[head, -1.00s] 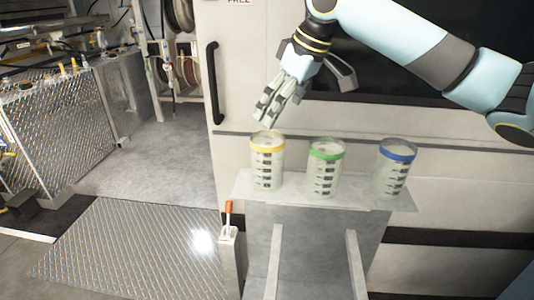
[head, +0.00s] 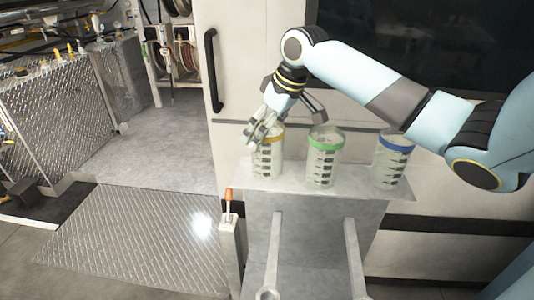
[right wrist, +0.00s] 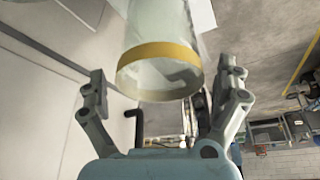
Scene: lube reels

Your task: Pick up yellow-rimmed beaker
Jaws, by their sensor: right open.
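The yellow-rimmed beaker (head: 267,163) stands upright at the left end of a grey metal shelf (head: 340,194). It is clear, with dark markings, and its upper left part is hidden behind my right gripper in the head view. My right gripper (head: 258,142) is open at the beaker's rim. In the right wrist view, the yellow rim (right wrist: 160,54) lies ahead of the open jaws (right wrist: 166,84), roughly between the two fingers. I cannot tell whether a finger touches the glass. My left gripper is not in view.
A green-rimmed beaker (head: 324,160) stands just right of the yellow one, and a blue-rimmed beaker (head: 392,164) farther right. A lever with an orange handle (head: 228,195) stands at the shelf's left. A white cabinet wall with a black handle (head: 213,70) rises behind.

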